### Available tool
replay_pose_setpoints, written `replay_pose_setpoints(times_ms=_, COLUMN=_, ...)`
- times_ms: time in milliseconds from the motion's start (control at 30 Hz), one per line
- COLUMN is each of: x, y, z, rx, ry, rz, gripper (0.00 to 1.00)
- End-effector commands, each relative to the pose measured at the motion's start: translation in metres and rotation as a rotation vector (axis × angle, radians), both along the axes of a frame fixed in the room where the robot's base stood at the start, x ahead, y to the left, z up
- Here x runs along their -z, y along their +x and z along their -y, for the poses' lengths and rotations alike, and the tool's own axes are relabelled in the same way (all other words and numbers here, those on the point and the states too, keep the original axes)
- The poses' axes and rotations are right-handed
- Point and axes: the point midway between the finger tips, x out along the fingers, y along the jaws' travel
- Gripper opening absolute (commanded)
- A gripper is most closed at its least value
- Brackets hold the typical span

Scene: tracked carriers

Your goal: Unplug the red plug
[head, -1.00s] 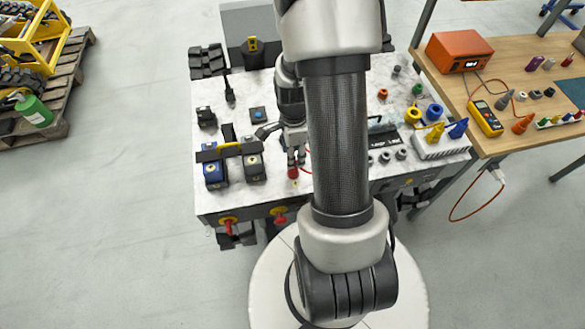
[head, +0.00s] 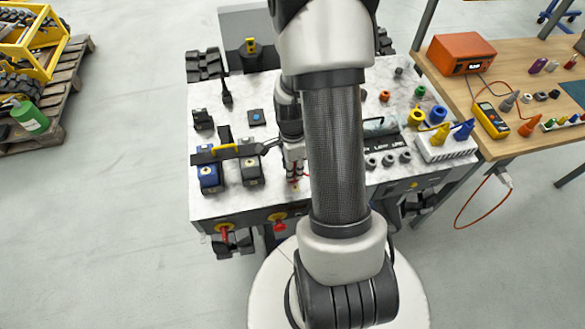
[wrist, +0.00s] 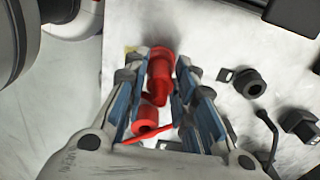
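The red plug (wrist: 159,70) shows in the wrist view between my two fingertips, with another red ringed part (wrist: 146,118) and a thin red cord nearer the camera. My gripper (wrist: 163,78) has one finger on each side of the red parts. Light gaps show beside the red, so the fingers look open around it, not clearly pressed on it. In the head view my gripper (head: 295,166) points down at the front of the marble-like top, with bits of red (head: 293,180) at its tips. How the plug sits in its socket is hidden.
A blue block (head: 209,178) and a grey block (head: 251,172) stand left of my gripper under a bar with a yellow handle. Grey knobs (head: 388,160) and coloured connectors stand to the right. Red switches (head: 279,226) sit on the front edge. A wooden bench (head: 520,60) adjoins at right.

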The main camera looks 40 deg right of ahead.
Motion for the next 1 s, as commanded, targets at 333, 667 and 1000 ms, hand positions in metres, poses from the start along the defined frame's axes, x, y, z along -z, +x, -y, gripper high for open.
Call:
replay_pose_setpoints(times_ms=333, x=0.0, y=0.0, z=0.0, rx=0.0, ry=0.0, rz=0.0, gripper=0.0)
replay_pose_setpoints(times_ms=667, x=-0.003, y=0.0, z=0.0, rx=0.0, ry=0.0, rz=0.0, gripper=0.0)
replay_pose_setpoints(times_ms=1000, x=-0.016, y=0.0, z=0.0, rx=0.0, ry=0.0, rz=0.0, gripper=0.0)
